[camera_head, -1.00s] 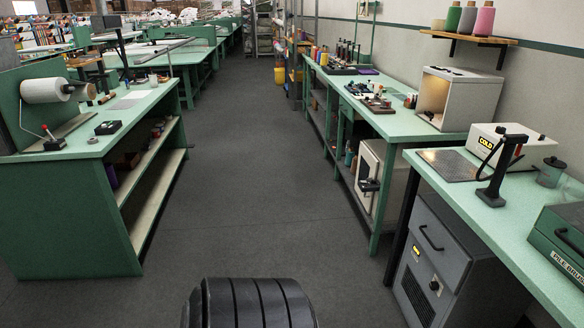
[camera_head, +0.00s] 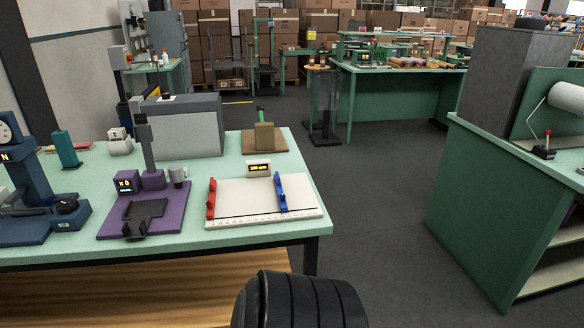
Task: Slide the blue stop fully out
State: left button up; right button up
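The blue stop (camera_head: 282,194) stands upright on the right part of a white measuring board (camera_head: 245,196) on the green table at the left. A red stop (camera_head: 211,199) stands at the board's left end. A dark ruled scale runs along the board's front edge, and some board shows to the right of the blue stop. A small display (camera_head: 259,169) with yellow digits, too small to read, stands behind the board. Neither gripper is in view.
The green table (camera_head: 110,246) also bears a purple-based device (camera_head: 146,213), a blue instrument, a grey box (camera_head: 183,127) and a brown block on a board. Open floor (camera_head: 390,200) lies to the right of it. A green bench (camera_head: 478,205) stands at the far right.

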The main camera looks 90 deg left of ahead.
aim_at(283, 207)
jog(key=u, duration=2.85)
jog(key=i+l+u, duration=0.1)
jog(key=l, duration=0.2)
jog(key=i+l+u, duration=0.25)
jog(key=l, duration=0.35)
jog(key=i, duration=0.1)
